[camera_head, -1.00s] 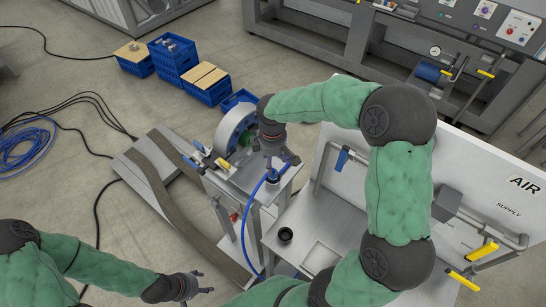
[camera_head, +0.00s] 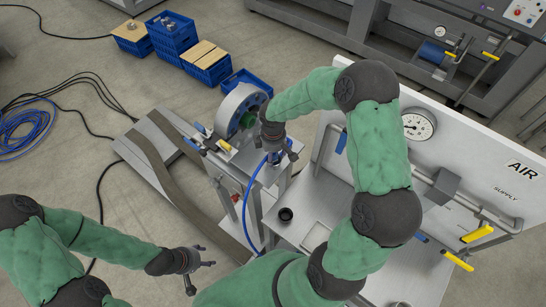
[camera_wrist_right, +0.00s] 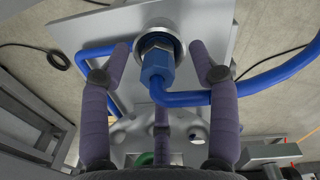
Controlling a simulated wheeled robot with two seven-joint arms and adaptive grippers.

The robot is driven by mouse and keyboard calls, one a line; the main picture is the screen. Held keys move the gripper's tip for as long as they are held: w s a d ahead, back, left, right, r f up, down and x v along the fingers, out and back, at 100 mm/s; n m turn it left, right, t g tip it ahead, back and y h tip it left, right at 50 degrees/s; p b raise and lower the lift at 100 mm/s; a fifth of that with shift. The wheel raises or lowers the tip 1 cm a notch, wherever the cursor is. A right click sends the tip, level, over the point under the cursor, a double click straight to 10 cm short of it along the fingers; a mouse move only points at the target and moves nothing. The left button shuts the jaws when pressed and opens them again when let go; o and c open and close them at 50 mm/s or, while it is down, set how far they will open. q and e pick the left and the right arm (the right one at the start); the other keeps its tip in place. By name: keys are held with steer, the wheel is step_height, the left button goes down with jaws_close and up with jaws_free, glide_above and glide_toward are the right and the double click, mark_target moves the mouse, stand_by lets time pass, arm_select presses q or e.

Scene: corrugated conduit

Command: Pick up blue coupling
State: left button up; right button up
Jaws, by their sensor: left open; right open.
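The blue coupling (camera_wrist_right: 157,66) is a blue hex fitting in a round metal socket in the right wrist view, with a blue hose (camera_wrist_right: 185,98) bending away from it. In the head view, the coupling (camera_head: 273,158) is partly covered by my right gripper (camera_head: 281,150). My right gripper (camera_wrist_right: 160,56) is open, with two purple-grey fingers on either side of the coupling and a third below it. The side fingers show gaps to the coupling. My left gripper (camera_head: 199,268) is open and empty at the lower middle of the head view.
A grey ring-shaped machine part (camera_head: 240,108) stands just behind my right gripper. The white AIR panel (camera_head: 470,160) with a gauge (camera_head: 418,125) and yellow-handled valves is to the right. A dark round cup (camera_head: 286,215) sits on the bench. Blue crates (camera_head: 172,38) stand on the floor behind.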

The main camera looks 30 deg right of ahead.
steer(key=shift+w+f, duration=0.1)
steer(key=shift+f, duration=0.45)
jaws_close()
steer(key=shift+r, duration=0.1)
